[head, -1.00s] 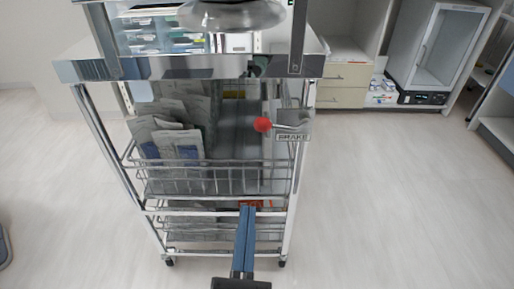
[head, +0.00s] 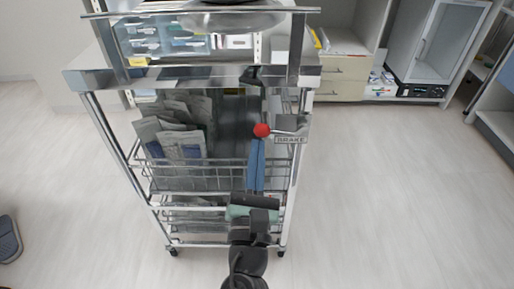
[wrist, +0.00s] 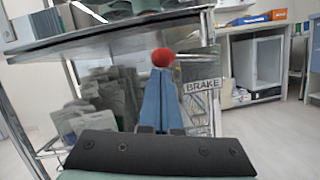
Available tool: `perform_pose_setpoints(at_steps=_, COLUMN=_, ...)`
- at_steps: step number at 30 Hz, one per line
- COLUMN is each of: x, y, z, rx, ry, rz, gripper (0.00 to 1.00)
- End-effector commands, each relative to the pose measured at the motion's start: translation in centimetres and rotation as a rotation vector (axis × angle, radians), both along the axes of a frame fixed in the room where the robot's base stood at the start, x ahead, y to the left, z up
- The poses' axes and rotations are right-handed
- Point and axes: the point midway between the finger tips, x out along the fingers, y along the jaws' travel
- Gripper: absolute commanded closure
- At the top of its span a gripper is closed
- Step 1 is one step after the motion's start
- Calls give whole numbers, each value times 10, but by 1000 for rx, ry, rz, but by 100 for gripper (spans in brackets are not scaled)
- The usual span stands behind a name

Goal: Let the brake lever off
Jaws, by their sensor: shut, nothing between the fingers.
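The brake lever (head: 262,130) has a red ball knob at its left end and joins a grey plate marked BRAKE (head: 289,138) on the cart's right front post. In the wrist view the red knob (wrist: 163,57) is right at the tips of my fingers, and the BRAKE label (wrist: 201,86) is to their right. My gripper (head: 258,141) has two blue fingers pressed together, pointing at the knob from below and in front. It also shows shut in the wrist view (wrist: 160,74). Nothing is between the fingers. I cannot tell whether the tips touch the knob.
The metal cart (head: 200,75) has a steel top and wire baskets (head: 215,183) with grey packets (head: 182,140) behind my arm. A glass-door cabinet (head: 440,45) stands at the back right. The floor right of the cart is clear.

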Motion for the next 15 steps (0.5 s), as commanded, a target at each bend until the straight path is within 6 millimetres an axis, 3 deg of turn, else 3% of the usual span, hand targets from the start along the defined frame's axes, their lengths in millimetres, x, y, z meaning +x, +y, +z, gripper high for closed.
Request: perform_pose_setpoints(at_steps=15, x=0, y=1, z=5, rx=42, ry=0, rz=-1, gripper=100)
